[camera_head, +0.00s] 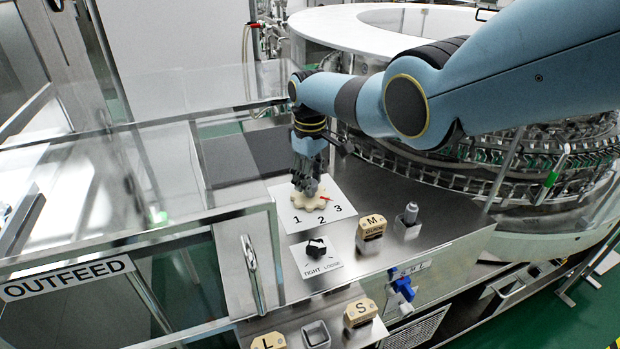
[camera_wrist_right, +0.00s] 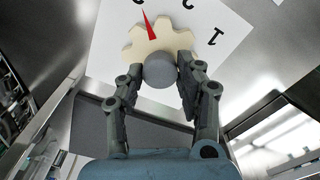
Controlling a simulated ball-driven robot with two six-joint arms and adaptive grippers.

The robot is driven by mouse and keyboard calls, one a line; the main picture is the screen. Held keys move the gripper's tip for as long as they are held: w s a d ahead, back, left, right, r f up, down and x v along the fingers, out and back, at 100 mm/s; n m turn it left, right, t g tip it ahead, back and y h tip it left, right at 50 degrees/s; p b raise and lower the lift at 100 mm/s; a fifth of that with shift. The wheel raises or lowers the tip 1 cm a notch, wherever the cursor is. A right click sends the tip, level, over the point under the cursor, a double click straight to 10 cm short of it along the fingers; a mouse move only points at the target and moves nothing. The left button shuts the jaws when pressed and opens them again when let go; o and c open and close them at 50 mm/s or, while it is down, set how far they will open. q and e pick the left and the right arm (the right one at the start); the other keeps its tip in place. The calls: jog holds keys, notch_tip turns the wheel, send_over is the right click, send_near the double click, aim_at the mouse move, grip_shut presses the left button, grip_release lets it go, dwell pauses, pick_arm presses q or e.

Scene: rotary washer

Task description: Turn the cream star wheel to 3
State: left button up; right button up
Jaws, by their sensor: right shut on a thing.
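The cream star wheel (camera_head: 312,203) lies on a white plate marked 1, 2 and 3. It also shows in the right wrist view (camera_wrist_right: 143,42), with a round grey hub (camera_wrist_right: 160,70) at its middle. Its red pointer (camera_head: 326,198) points toward the 3; in the wrist view the pointer (camera_wrist_right: 150,27) aims at a digit cut off by the top edge. My right gripper (camera_head: 306,182) comes down from above and is shut on the wheel, its fingers (camera_wrist_right: 160,78) on either side of the hub. My left gripper is not in view.
In front of the plate are a black TIGHT/LOOSE knob (camera_head: 316,248), a tan M block (camera_head: 372,227) and a grey peg (camera_head: 410,213). Tan L and S blocks (camera_head: 361,312) stand nearer. A glass guard (camera_head: 160,180) is at left, the round washer (camera_head: 530,170) at right.

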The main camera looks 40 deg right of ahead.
jog(key=o, duration=1.1)
jog(key=shift+o, duration=0.2)
notch_tip(320, 180, up, 12)
dwell(0.3)
